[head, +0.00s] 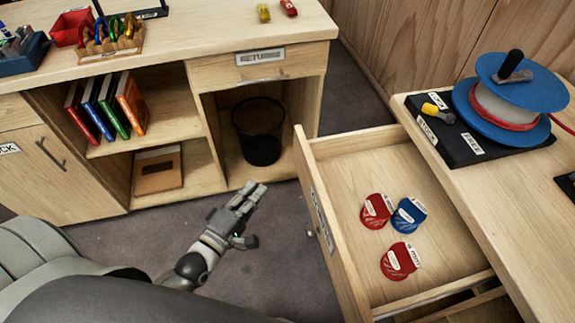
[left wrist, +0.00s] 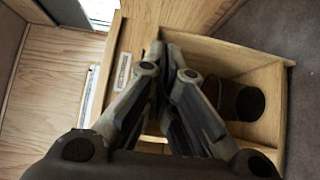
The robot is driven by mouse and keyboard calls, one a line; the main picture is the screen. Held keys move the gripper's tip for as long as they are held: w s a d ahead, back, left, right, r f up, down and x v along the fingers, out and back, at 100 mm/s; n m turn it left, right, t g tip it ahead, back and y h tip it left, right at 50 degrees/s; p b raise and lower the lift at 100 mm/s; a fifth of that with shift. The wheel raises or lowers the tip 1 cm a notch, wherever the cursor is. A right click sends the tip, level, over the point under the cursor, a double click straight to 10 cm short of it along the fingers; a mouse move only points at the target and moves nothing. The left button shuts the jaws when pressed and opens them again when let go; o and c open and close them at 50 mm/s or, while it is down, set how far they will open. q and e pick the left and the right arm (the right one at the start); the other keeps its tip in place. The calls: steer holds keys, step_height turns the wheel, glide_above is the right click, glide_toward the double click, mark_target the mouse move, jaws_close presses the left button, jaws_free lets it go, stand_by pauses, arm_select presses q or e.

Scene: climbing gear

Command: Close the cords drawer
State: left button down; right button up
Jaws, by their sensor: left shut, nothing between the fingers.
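The open drawer (head: 300,160) sticks out to the left from the right-hand bench in the head view. Its front carries a label (head: 322,222), seen too steeply to read, and a small knob (head: 310,231). Inside lie two red cord bundles (head: 376,211) (head: 400,261) and a blue one (head: 409,214). My left gripper (head: 256,191) is shut and empty, left of the drawer front and apart from it. Its closed fingers fill the middle of the left wrist view (left wrist: 168,62). My right gripper is not in view.
A black wire bin (head: 258,130) stands in the left bench's open bay, below a labelled drawer (head: 262,66). A blue cord reel (head: 512,95) sits on the right bench top. Carpet (head: 285,270) is clear between gripper and drawer.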

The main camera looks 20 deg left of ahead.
arm_select(q)
glide_toward(297, 154)
steer(key=w+a, duration=0.3)
steer(key=d, duration=0.1)
steer(key=w+d, duration=0.1)
steer(key=d, duration=0.1)
steer(key=shift+w+d+f+p, duration=0.25)
steer(key=shift+w+d+p, duration=0.05)
steer(key=shift+w+p, duration=0.1)
